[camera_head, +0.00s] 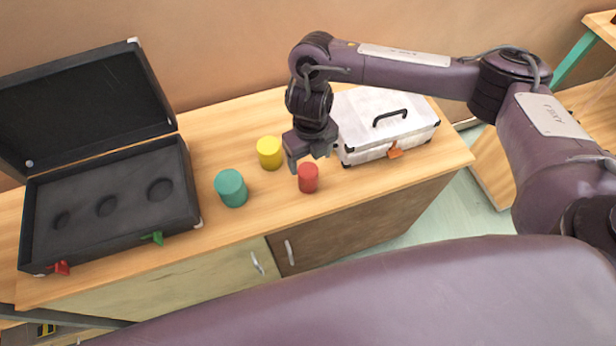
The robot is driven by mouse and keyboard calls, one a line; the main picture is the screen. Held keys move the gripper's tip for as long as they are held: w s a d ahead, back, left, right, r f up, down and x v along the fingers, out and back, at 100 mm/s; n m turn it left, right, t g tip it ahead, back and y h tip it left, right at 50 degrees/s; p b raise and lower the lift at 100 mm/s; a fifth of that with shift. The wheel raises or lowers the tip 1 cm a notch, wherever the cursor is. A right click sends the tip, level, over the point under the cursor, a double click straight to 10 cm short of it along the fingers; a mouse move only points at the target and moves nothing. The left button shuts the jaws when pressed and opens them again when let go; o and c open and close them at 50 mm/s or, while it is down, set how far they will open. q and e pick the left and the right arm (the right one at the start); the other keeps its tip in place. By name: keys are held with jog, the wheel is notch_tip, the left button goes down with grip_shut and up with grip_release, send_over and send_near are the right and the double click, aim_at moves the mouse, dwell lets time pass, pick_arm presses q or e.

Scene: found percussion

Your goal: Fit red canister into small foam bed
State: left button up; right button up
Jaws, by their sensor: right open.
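The red canister (308,178) stands upright on the wooden cabinet top, near its front edge. My right gripper (305,163) is open just above and behind it; I cannot tell whether the fingers touch it. The open black case (110,195) on the left has a dark foam insert with three round beds of different sizes. The small foam bed (62,221) is the leftmost, the middle bed (106,206) is larger, and the large bed (160,189) is at the right. All three look empty. My left gripper is not in view.
A teal canister (231,188) and a yellow canister (270,153) stand between the case and the red one. A closed white case (385,122) with a black handle and orange latch sits behind my right gripper. The black lid (85,105) stands open at the back.

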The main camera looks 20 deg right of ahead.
aim_at(308, 170)
jog(key=f, duration=0.6)
jog(key=shift+w+a, duration=0.15)
jog(key=shift+a, duration=0.05)
jog(key=shift+c, duration=0.3)
jog(key=c, duration=0.9)
jog(key=shift+c, duration=0.7)
